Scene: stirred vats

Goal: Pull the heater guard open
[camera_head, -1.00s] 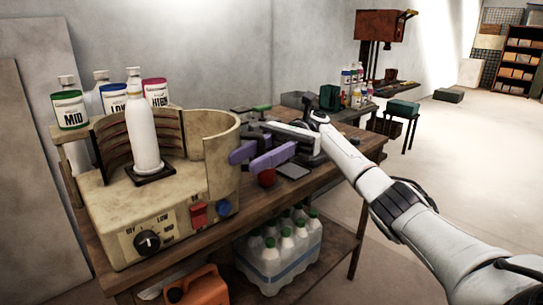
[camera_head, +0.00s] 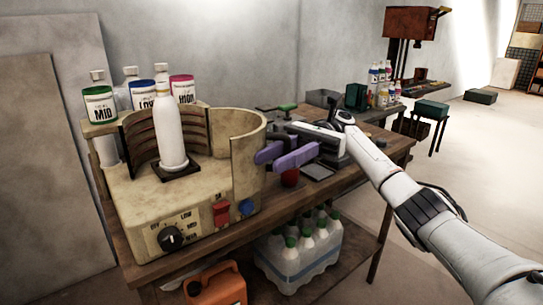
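The heater is a cream box with a dial (camera_head: 171,237) on its front and a curved brown ribbed wall behind a white bottle (camera_head: 168,130). The heater guard (camera_head: 246,168) is a curved cream panel at the heater's right side; the bottle's front is uncovered. My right gripper (camera_head: 272,160) has purple fingers that look apart, just right of the guard's outer face. Whether they touch the guard, or have a handle between them, I cannot tell. My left gripper is not in view.
MID, LOW and HIGH labelled bottles (camera_head: 101,106) stand behind the heater. A red object (camera_head: 290,177) is just below my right gripper. The wooden bench (camera_head: 212,240) holds dark tools to the right. Bottled water (camera_head: 300,252) and an orange can (camera_head: 216,288) sit below.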

